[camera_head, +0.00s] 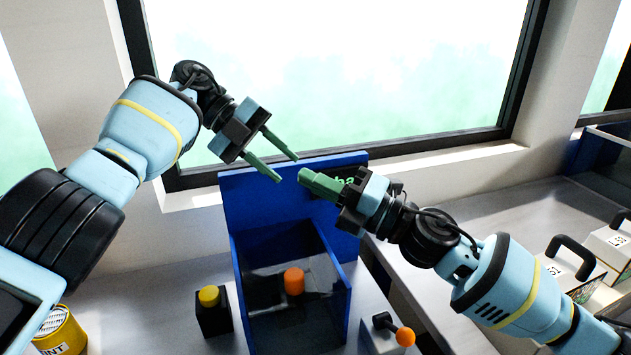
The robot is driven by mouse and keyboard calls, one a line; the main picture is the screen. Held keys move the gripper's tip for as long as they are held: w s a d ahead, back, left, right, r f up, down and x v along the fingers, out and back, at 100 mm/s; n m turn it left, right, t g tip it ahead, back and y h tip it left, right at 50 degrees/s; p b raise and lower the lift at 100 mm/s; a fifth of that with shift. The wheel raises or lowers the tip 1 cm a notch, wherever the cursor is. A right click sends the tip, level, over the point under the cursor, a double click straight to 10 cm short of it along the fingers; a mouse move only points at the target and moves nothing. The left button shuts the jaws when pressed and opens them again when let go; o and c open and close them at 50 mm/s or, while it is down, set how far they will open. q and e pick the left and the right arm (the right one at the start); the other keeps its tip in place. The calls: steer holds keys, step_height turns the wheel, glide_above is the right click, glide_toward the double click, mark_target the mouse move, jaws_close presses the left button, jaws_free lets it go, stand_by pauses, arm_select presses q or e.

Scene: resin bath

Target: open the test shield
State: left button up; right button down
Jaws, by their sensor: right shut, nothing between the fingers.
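The test shield appears to be the see-through, dark-tinted front (320,322) of a blue box (232,210) in the lower middle. I cannot tell whether it is fully closed. An orange cylinder (294,281) shows at the box; whether it is inside or fixed to the shield is unclear. My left gripper (289,170) is open and empty above the box's tall back panel. My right gripper (301,175) is shut and empty, in front of that panel's upper part, and hides some of its green lettering. Neither gripper appears to touch the shield.
A black block with a yellow button (209,296) stands left of the box. A lever with an orange knob (405,336) is at its right. A yellow tin (60,333) is at lower left. White cases with black handles (571,257) stand far right. A window is behind.

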arm_select(q)
steer(key=o, duration=0.3)
